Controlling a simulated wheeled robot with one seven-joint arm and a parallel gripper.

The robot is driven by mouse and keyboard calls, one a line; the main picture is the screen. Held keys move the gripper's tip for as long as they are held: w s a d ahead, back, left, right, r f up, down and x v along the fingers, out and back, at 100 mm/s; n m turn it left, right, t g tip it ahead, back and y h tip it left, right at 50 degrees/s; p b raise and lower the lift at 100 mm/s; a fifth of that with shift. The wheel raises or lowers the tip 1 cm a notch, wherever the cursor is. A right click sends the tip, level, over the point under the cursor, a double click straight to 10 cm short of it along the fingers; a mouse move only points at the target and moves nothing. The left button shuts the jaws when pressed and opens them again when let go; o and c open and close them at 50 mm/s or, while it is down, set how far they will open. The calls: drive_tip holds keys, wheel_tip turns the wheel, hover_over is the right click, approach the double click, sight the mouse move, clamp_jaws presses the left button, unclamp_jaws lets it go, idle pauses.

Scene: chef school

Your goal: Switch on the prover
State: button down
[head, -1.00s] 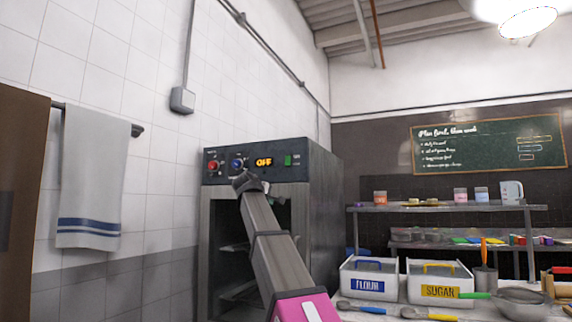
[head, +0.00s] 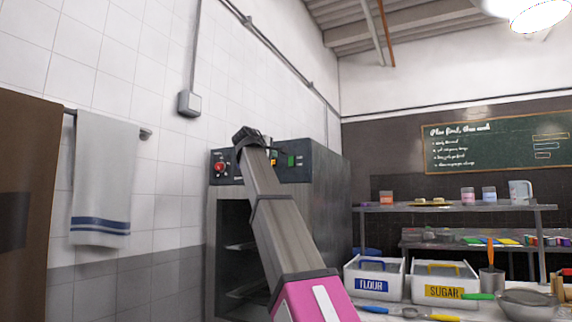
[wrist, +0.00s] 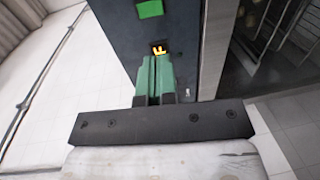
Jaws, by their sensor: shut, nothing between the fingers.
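The prover (head: 318,215) is a dark grey cabinet with an open front and a control panel on top. The panel carries a red knob (head: 219,168) and a green button (head: 291,160), which also shows in the wrist view (wrist: 150,9). My arm covers most of the orange display in the head view; an "F" of the display (wrist: 160,48) shows in the wrist view. The blue knob is mostly hidden. My gripper (wrist: 153,62) is shut and empty, its green fingers pointing at the panel by the display. I cannot tell whether they touch it.
A towel (head: 100,190) hangs on a rail at the left. A flour bin (head: 370,286) and a sugar bin (head: 442,291) stand on the counter to the right of the prover. A metal shelf (head: 460,208) stands behind. The space above the prover is clear.

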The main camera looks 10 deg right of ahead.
sight(291, 165)
drive_tip(key=x, duration=1.4)
drive_tip(key=shift+w+d+f, duration=0.1)
drive_tip(key=shift+w+d, duration=0.05)
drive_tip(key=shift+w, duration=0.1)
drive_tip(key=shift+s, duration=0.1)
drive_tip(key=shift+s, duration=0.1)
drive_tip(key=s+a+f, duration=0.1)
drive_tip(key=s+a, duration=0.7)
drive_tip(key=s, duration=0.3)
drive_tip(key=shift+a+f, duration=0.15)
drive_tip(key=shift+f, duration=0.25)
